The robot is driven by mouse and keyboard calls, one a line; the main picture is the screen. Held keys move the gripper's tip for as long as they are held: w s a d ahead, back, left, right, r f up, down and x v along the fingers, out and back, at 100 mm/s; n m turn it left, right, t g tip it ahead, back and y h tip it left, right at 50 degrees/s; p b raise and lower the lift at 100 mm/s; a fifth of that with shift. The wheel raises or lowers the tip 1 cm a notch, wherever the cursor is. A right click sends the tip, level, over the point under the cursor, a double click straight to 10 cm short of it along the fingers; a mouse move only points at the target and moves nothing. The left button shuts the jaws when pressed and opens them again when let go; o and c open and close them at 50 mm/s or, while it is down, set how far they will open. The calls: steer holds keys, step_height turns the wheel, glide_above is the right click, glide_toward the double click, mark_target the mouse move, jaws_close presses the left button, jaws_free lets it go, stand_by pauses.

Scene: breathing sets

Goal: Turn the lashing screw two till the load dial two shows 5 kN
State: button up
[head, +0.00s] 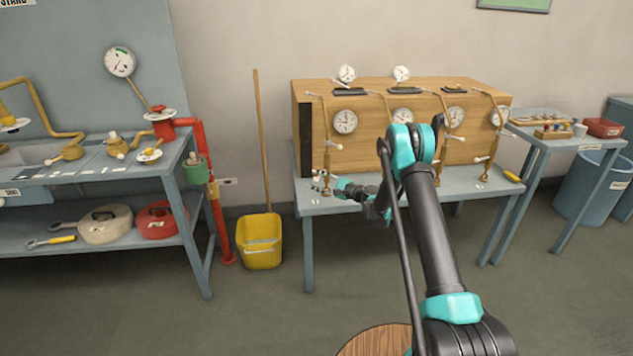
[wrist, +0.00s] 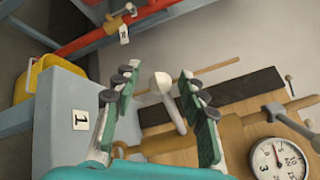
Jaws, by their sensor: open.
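A wooden case (head: 375,150) on a blue-grey bench bears a row of dials and brass lashing screws. The second dial from the left (head: 402,116) is partly hidden by my arm, and its needle is too small to read. The second screw from the left (head: 386,98) shows only its upper part; my arm hides the rest. My gripper (head: 318,183) is at the foot of the leftmost screw (head: 327,130). In the wrist view my gripper (wrist: 158,108) is open, with a white-knobbed handle (wrist: 162,82) between its fingers, apparently untouched. A label "1" (wrist: 80,120) lies beside it.
A dial (wrist: 280,160) shows at the wrist view's lower right; its reading is unclear. A yellow bucket (head: 260,243) with a mop handle stands left of the bench (head: 310,207). A second workbench is further left, a small table (head: 585,142) right.

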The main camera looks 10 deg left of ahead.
jaws_close()
stand_by(0.3)
steer(key=shift+d+n+g+y, duration=0.3)
steer(key=shift+d+n+g, duration=0.1)
steer(key=shift+g, duration=0.2)
steer(key=shift+s+d+n+g+y, duration=0.2)
steer(key=shift+n+g, duration=0.15)
steer(key=shift+g, duration=0.2)
steer(key=shift+s+d+n+g+y, duration=0.1)
steer(key=shift+d+n+g, duration=0.1)
steer(key=shift+n+g, duration=0.25)
